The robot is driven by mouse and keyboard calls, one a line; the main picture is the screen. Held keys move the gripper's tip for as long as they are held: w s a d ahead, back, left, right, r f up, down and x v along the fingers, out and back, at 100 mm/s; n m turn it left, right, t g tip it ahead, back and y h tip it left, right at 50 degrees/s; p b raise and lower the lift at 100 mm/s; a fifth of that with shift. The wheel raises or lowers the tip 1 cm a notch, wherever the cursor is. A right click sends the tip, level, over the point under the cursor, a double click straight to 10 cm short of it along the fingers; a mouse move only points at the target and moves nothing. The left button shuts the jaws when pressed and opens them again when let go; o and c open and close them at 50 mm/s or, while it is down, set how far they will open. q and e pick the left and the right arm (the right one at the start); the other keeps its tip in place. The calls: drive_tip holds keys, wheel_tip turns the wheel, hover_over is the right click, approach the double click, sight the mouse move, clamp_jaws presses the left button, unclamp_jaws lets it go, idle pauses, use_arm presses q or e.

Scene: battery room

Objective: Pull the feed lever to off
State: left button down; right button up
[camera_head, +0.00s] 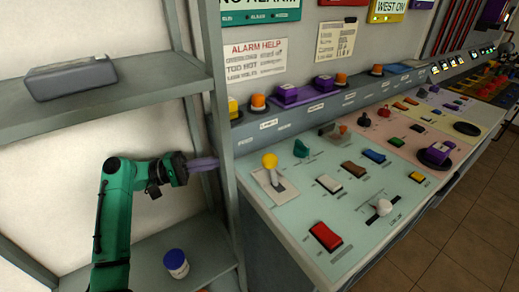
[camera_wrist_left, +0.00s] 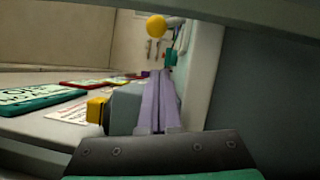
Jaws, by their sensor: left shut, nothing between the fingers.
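The lever with a yellow ball knob (camera_head: 270,160) stands on a pale plate (camera_head: 285,193) at the near left of the light green console panel. Its label is too small to read. The yellow knob also shows at the top of the left wrist view (camera_wrist_left: 156,26), beyond the fingertips. My left gripper (camera_head: 214,163) has slim purple fingers, shut and empty. It is left of the lever, by the grey shelf post, and apart from the knob. In the left wrist view the fingers (camera_wrist_left: 158,76) lie together, pointing toward the knob's side. My right gripper is not in view.
A grey shelf post (camera_head: 219,125) stands close to my left gripper. A grey box (camera_head: 70,77) lies on the upper shelf, and a blue-lidded jar (camera_head: 175,263) stands on the lower one.

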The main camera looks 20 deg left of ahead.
sight(254, 171)
use_arm(q)
drive_tip(key=x, duration=0.3)
drive_tip(key=p+x, duration=0.1)
drive_tip(key=x, duration=0.2)
drive_tip(key=s+p+x, duration=0.1)
drive_tip(key=x, duration=0.2)
drive_tip(key=shift+d+r, duration=0.35)
drive_tip(key=shift+r, duration=0.05)
drive_tip(key=shift+w+d+f, duration=0.1)
drive_tip(key=shift+d, duration=0.1)
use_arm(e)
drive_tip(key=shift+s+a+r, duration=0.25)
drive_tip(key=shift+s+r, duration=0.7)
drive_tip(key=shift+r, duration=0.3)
